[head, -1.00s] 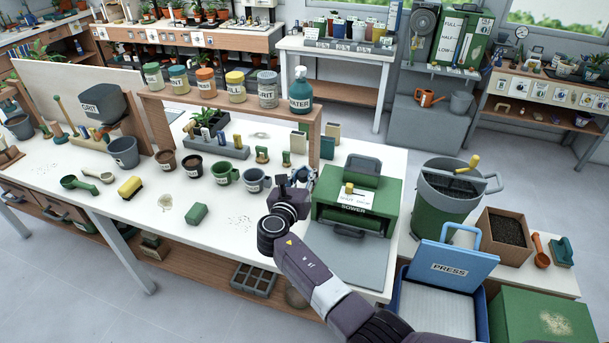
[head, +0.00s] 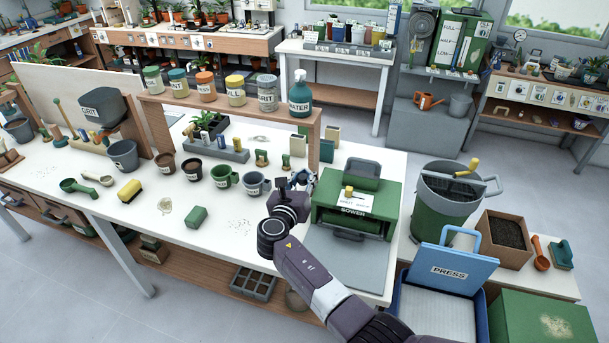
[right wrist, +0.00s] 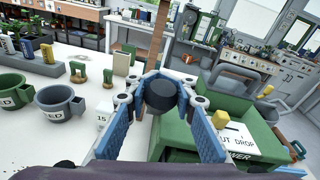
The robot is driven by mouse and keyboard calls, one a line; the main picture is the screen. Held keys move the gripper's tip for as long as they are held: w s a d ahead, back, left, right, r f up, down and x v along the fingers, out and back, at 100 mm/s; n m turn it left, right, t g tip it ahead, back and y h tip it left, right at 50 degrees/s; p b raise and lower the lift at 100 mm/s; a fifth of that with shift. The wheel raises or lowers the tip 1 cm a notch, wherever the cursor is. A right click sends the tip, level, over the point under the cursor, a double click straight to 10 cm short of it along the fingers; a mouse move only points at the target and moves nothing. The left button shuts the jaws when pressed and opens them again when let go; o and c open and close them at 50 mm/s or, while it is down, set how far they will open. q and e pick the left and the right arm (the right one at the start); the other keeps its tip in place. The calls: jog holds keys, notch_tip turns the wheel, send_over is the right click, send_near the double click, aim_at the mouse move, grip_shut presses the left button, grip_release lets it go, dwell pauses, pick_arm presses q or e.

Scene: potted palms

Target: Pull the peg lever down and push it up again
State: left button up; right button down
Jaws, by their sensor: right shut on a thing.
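The green sower (head: 322,214) stands at the right end of the white bench, with a yellow peg (head: 349,191) on its labelled top. My right gripper (head: 301,180) is at the sower's left side. In the right wrist view its blue-padded fingers (right wrist: 162,92) close around a dark round knob (right wrist: 161,97), which looks like the end of the peg lever. The lever's arm and pivot are hidden behind the knob and fingers. The sower also shows in that view (right wrist: 190,125), right of and below the knob. My left gripper is not in view.
Two cups, green (head: 222,176) and grey (head: 254,184), stand left of my right gripper. A wooden shelf (head: 235,106) with jars and a teal bottle (head: 300,97) is behind.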

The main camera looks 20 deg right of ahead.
jog(key=shift+d+f, duration=0.15)
jog(key=c, duration=1.6)
grip_release()
jog(key=shift+d+f, duration=0.1)
jog(key=shift+s+a, duration=0.4)
jog(key=shift+a, duration=0.05)
jog(key=v, duration=1.1)
jog(key=shift+d, duration=0.1)
jog(key=shift+c, duration=0.6)
